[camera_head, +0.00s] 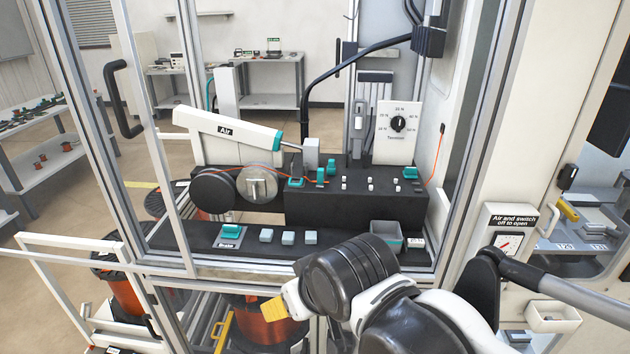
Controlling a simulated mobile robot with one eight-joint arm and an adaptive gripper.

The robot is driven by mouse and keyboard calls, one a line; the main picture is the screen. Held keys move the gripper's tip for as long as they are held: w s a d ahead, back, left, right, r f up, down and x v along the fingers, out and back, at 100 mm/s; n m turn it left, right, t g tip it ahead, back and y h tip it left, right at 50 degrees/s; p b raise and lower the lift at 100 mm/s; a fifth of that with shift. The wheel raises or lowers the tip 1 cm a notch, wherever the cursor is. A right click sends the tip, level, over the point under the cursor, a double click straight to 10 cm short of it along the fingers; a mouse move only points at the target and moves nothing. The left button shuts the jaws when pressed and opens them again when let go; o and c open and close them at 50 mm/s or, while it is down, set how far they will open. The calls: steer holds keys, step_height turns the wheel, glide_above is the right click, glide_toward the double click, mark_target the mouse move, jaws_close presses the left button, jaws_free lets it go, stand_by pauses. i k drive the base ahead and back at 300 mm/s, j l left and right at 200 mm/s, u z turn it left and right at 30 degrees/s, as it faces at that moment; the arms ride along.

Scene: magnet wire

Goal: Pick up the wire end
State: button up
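A thin orange wire (437,155) shows at the right side of the machine bench. It rises from the bench's right edge to a small dark piece at its upper end (442,128), against the pale right-hand panel. More orange wire (310,180) runs along the bench from the rollers; parts of it are hidden behind fittings. My gripper (272,309) is at the lower middle, in front of the machine and below the wire. Only a yellow-tipped finger shows clearly, pointing left, apart from the wire. My dark wrist hides the rest, so its opening is unclear.
The machine's metal frame posts (460,150) surround the opening. A grey bin (386,236) sits on the front ledge. Copper spools (265,325) stand below.

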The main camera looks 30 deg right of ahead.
mark_target(320, 175)
steer(key=i+l+z, duration=0.1)
steer(key=i+z, duration=0.35)
steer(key=i, duration=0.45)
